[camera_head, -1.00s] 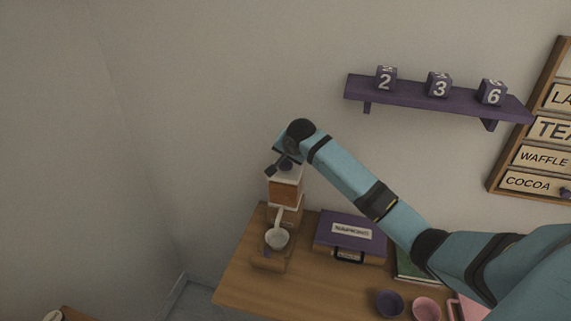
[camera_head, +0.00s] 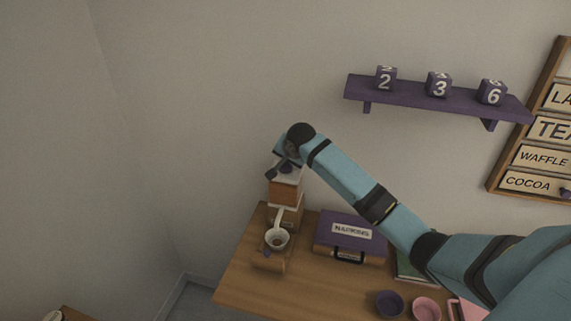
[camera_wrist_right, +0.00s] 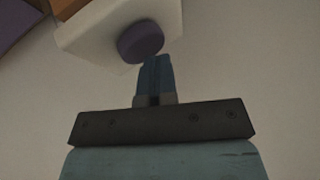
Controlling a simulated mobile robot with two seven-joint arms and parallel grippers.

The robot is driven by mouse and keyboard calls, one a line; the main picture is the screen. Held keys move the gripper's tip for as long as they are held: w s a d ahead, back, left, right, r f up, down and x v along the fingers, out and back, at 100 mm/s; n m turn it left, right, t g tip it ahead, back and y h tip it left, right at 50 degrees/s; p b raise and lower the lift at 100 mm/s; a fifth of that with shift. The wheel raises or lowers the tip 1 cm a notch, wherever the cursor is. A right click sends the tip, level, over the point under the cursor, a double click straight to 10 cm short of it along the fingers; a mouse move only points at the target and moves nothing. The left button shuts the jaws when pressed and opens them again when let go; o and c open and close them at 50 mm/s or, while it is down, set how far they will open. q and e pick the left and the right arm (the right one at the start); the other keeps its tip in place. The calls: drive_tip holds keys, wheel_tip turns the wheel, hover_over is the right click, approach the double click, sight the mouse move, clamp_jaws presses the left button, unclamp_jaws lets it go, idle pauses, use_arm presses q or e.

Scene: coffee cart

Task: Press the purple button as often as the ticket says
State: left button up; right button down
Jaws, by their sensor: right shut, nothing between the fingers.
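The purple button (camera_wrist_right: 141,43) is a round knob on the white top of the dispenser (camera_wrist_right: 85,35) in the right wrist view. In the head view the button (camera_head: 286,168) shows as a small dark spot on top of the wood-and-white dispenser (camera_head: 285,191). My right gripper (camera_wrist_right: 158,60) is shut and empty, its fingertips close beside the button; I cannot tell if they touch it. In the head view the right gripper (camera_head: 272,173) is at the dispenser's top. A white cup (camera_head: 277,240) with something brown inside stands below. No ticket is readable. My left gripper is not in view.
A purple case (camera_head: 345,240) with a label lies right of the dispenser on the wooden counter (camera_head: 240,280). A purple cup (camera_head: 388,303) and a pink cup (camera_head: 426,309) stand in front. A purple shelf (camera_head: 430,99) with number cubes is on the wall.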

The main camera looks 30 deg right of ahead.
idle(0.3)
drive_tip(key=shift+r, duration=1.1)
drive_tip(key=shift+r, duration=2.55)
drive_tip(key=shift+r, duration=0.1)
